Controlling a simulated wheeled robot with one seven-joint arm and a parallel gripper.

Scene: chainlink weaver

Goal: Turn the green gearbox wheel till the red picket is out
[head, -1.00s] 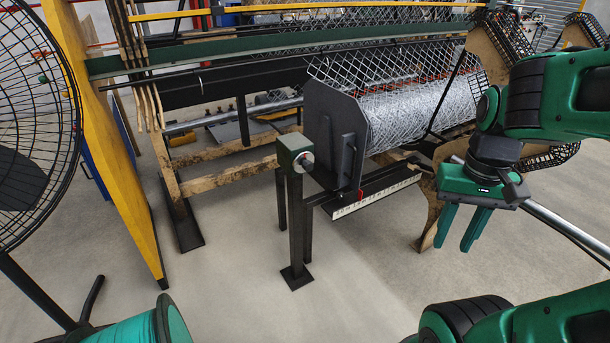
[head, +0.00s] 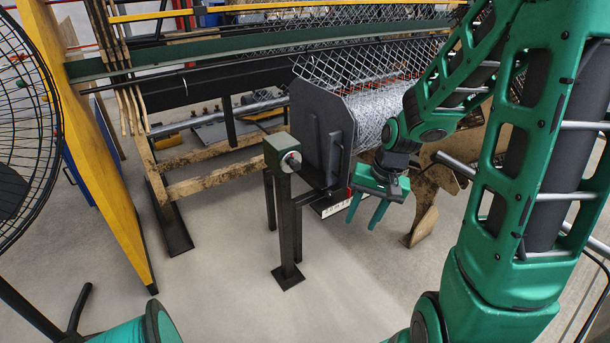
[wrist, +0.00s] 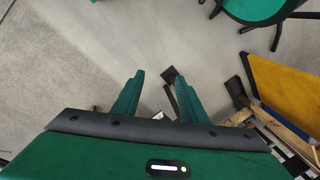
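The green gearbox (head: 284,146) stands on a black post (head: 290,235) left of centre in the head view. A small grey round wheel (head: 291,162) is on its right-hand face. A small red part (head: 350,193), perhaps the red picket, shows at the foot of the dark end plate (head: 320,130) of the mesh roll; my gripper partly covers that area. My gripper (head: 361,223) points down to the right of the gearbox, apart from it. Its two green fingers are parted with nothing between them, also in the wrist view (wrist: 160,78).
The wire mesh roll (head: 375,115) lies behind my gripper. A wooden frame (head: 215,158) and a yellow panel (head: 105,165) stand to the left, with a black wire fan (head: 25,120) at the far left. The concrete floor in front of the post is clear.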

